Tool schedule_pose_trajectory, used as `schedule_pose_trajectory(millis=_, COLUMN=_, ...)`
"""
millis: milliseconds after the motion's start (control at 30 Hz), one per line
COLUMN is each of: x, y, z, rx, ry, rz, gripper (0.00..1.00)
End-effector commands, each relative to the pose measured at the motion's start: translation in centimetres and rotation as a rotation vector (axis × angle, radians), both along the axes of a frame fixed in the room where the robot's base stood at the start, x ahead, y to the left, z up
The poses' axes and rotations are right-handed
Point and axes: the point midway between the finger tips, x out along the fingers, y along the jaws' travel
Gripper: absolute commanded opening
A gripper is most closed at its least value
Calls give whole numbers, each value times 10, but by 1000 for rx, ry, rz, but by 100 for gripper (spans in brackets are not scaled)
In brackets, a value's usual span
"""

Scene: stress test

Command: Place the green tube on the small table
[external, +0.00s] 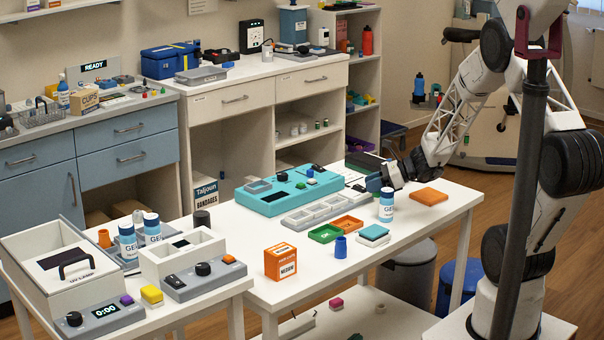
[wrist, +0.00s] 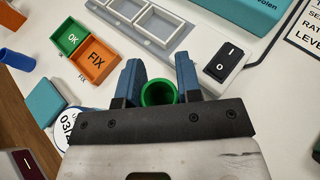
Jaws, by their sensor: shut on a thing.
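In the wrist view my gripper (wrist: 160,82) has its two blue fingers on either side of the green tube (wrist: 158,94), seen from its open round end. The gripper is shut on the tube, over the white worktable. In the external view my gripper (external: 376,183) is low at the worktable's far right part, behind a white and blue bottle; I cannot make out the tube there. A smaller white table (external: 210,304) stands at the front left, crowded with devices; I cannot tell for sure that it is the small table.

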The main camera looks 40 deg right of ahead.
Motion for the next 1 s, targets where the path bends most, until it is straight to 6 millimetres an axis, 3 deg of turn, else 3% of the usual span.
schedule_pose_trajectory(millis=500, x=0, y=0, z=-41, rx=0, ry=2, rz=1, gripper=10)
schedule_pose_trajectory(millis=967, x=0, y=0, z=-45, rx=0, ry=0, rz=0, gripper=10)
schedule_pose_trajectory(millis=1000, x=0, y=0, z=-44, rx=0, ry=0, rz=0, gripper=37)
